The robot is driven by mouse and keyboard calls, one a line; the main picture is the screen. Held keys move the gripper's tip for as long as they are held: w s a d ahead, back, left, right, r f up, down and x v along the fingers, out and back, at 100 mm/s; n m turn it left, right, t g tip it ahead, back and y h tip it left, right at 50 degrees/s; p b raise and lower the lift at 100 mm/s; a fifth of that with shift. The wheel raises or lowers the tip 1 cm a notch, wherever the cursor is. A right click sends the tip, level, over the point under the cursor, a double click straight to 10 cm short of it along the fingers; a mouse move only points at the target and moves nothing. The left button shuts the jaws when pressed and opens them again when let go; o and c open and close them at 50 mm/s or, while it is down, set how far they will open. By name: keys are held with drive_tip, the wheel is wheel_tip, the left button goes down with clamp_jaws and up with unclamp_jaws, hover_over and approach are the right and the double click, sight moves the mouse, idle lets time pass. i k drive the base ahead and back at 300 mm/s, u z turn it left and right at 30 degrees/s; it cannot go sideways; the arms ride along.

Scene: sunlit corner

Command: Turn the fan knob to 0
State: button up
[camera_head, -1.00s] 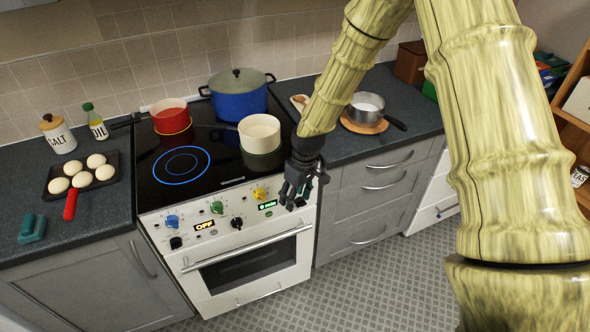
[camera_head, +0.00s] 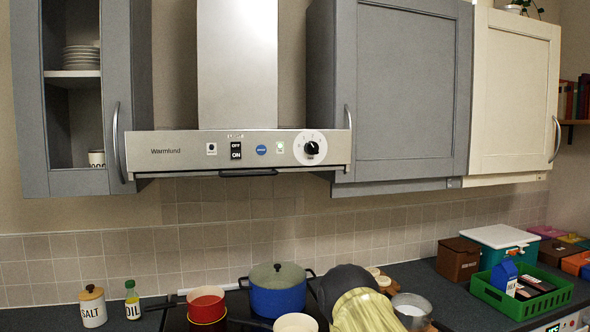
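The fan knob (camera_head: 311,148) is a small black dial on a pale round plate, at the right end of the range hood's front panel (camera_head: 205,150). Small marks ring the knob, but the numbers and its exact setting are too small to read. Part of my arm rises at the bottom of the head view, right of the blue pot and below the hood. My gripper is outside the current view, and nothing of mine touches the knob.
An ON/OFF switch (camera_head: 236,151) and a blue round button (camera_head: 261,150) share the panel. Grey cupboards flank the hood; the right one's handle (camera_head: 348,126) is close to the knob. Below are a blue pot (camera_head: 277,294) and a red pot (camera_head: 206,306). The space before the panel is clear.

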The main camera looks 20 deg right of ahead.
sight(311, 148)
drive_tip(key=u, duration=1.6)
drive_tip(key=i, duration=0.9)
drive_tip(key=z, duration=2.75)
